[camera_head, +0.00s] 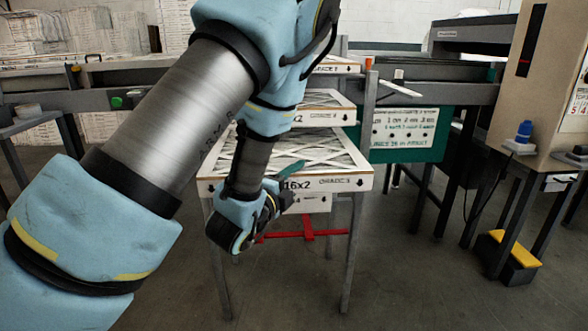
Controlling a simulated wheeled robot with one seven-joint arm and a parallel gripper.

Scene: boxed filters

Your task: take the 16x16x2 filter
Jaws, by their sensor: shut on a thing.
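A white-framed filter (340,183) with a pleated lattice face lies flat in front of my arm. Its front edge shows "16x2" print, with the start of the label hidden by my wrist. My gripper (286,186) is at the left-middle of that front edge and is shut on it. A teal finger shows over the top of the frame; the lower finger is mostly hidden. Whether the filter touches the stand under it cannot be told.
Another filter (325,117) lies behind, higher up, and one more (337,66) above it. A grey-legged stand (350,250) with a red crossbar (308,235) is below. A beige machine (530,90) and a yellow-topped step (513,248) are at right. Floor between is clear.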

